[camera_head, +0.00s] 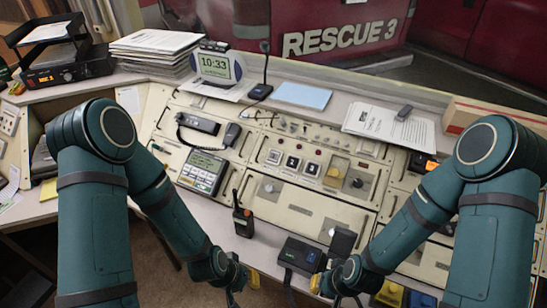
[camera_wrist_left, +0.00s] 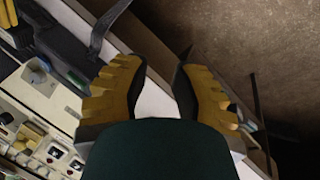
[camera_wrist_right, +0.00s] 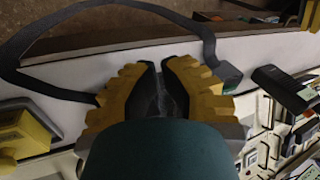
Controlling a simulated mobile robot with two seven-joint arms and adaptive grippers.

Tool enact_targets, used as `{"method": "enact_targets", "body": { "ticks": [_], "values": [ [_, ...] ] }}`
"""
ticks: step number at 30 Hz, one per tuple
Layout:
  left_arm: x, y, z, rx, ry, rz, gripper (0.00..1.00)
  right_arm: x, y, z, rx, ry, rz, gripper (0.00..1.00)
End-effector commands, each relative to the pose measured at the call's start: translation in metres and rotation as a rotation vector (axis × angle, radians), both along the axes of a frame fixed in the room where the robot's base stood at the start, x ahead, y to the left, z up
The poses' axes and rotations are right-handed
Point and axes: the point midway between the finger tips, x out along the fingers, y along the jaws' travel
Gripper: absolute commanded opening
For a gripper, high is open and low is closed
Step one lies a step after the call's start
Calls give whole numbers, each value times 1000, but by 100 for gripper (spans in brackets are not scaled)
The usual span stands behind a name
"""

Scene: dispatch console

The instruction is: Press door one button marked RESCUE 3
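A row of square buttons (camera_head: 292,162) with dark and white faces sits on the beige console panel in the head view, beside a yellow button (camera_head: 336,172). Their labels are too small to read, so I cannot tell which is the door one button. Large "RESCUE 3" lettering (camera_head: 345,38) is on the red vehicle beyond the console. My left gripper (camera_head: 236,287) hangs low at the console's front edge, open and empty in the left wrist view (camera_wrist_left: 163,68).
A handheld radio (camera_head: 243,217) stands upright near the front edge. A desk phone (camera_head: 203,171), a clock display (camera_head: 215,66), a microphone (camera_head: 262,88) and papers (camera_head: 388,124) occupy the console.

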Motion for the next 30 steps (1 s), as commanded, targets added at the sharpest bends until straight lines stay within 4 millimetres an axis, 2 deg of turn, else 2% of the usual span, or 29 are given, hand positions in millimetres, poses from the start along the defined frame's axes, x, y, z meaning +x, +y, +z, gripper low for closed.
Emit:
{"method": "enact_targets", "body": {
  "ticks": [3,4,6,7,30],
  "values": [
    [0,0,0,0,0,0,25,0,0,0,0,0,0,0],
    [0,0,0,0,0,0,29,0,0,0,0,0,0,0],
    [0,0,0,0,0,0,4,0,0,0,0,0,0,0],
    [0,0,0,0,0,0,0,0,0,0,0,0,0,0],
    [0,0,0,0,0,0,0,0,0,0,0,0,0,0]
  ]
}}
